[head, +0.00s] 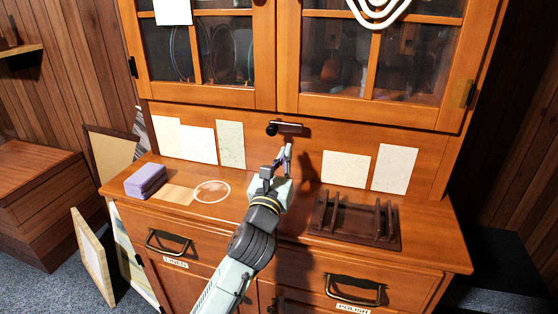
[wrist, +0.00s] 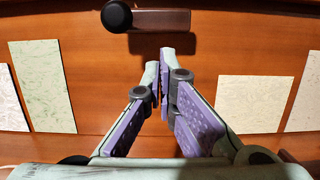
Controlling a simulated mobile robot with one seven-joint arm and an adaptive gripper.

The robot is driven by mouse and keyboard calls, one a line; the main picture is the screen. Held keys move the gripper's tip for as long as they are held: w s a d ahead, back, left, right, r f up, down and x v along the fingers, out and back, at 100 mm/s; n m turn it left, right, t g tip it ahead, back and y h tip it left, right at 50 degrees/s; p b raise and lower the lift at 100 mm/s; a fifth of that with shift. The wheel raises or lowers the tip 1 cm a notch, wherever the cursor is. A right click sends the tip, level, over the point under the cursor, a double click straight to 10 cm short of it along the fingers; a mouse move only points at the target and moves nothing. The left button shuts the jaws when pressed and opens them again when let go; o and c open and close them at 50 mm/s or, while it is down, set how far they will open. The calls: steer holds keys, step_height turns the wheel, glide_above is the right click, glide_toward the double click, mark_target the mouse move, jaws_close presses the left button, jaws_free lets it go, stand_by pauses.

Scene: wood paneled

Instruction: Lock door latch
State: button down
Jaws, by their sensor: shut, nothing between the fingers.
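The door latch (head: 287,127) is a small horizontal bar with a round black knob at its left end. It is mounted on the wooden back panel just under the glass doors. In the wrist view the latch bar (wrist: 163,20) is at the top, with the black knob (wrist: 117,16) to its left. My gripper (head: 285,150) is below the latch, pointing up toward the panel. In the wrist view its purple-padded fingers (wrist: 160,68) are together and empty, a little below the bar and apart from it.
The cabinet's glass doors (head: 367,106) hang above the latch. Paper sheets (head: 231,144) are on the panel at both sides. On the counter stand a purple block (head: 145,181) at left and a dark wooden rack (head: 353,222) at right.

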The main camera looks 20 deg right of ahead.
mark_target(285, 128)
steer(key=p+x, duration=0.1)
steer(key=x, duration=0.2)
steer(key=shift+w, duration=0.1)
